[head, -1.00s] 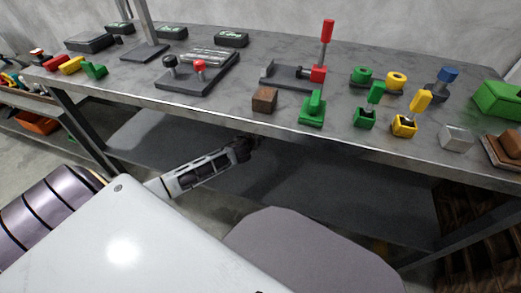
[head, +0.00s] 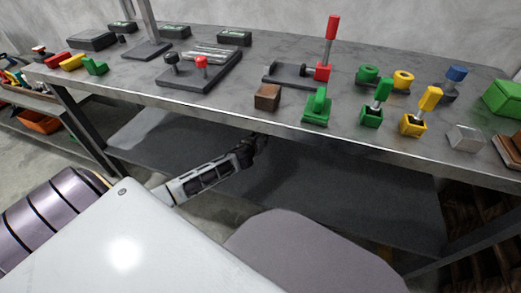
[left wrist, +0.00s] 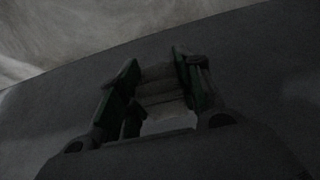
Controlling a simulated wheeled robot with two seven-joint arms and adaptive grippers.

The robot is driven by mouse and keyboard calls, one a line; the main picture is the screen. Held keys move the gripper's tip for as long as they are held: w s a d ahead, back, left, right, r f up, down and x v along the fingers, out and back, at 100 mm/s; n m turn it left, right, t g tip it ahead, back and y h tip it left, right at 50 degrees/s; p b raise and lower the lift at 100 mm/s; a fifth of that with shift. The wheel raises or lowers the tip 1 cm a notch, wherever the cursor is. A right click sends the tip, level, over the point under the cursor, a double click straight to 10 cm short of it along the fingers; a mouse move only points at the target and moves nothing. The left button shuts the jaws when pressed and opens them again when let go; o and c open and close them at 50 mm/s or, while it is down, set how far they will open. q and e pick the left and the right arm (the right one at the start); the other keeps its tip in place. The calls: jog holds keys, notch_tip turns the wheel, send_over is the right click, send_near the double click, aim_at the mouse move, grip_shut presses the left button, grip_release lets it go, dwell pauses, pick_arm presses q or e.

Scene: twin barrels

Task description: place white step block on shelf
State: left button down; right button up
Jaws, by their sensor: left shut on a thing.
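My left gripper (head: 262,142) reaches under the front edge of the workbench, above the dark lower shelf (head: 350,195). In the left wrist view the fingers of my left gripper (left wrist: 158,85) are shut on a pale block with step-like bands, the white step block (left wrist: 160,88). The picture there is dim, and the block's lower part is partly hidden by the gripper body. In the head view the block cannot be made out. A dark grey flat surface (left wrist: 50,115) lies around the gripper in the wrist view. My right gripper is not in view.
The bench top (head: 215,98) overhangs the shelf and carries a brown cube (head: 267,97), a green switch-like piece (head: 317,106), yellow and green pieces, and a grey block (head: 465,138). A bench leg (head: 80,125) stands at left. The visible shelf area looks clear.

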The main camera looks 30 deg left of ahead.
pick_arm(q)
jog(key=shift+f+b, duration=0.65)
jog(key=shift+f, duration=0.65)
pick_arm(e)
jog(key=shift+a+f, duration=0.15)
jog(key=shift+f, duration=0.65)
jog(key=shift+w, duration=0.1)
pick_arm(q)
jog(key=shift+f+b, duration=1.15)
jog(key=shift+f, duration=0.75)
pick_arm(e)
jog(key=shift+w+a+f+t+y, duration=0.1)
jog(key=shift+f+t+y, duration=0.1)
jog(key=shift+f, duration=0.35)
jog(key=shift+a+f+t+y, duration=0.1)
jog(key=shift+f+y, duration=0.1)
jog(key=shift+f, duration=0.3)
pick_arm(q)
jog(key=c, duration=1)
grip_release()
jog(key=shift+f, duration=0.15)
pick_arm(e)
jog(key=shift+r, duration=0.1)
pick_arm(q)
jog(key=shift+o, duration=0.2)
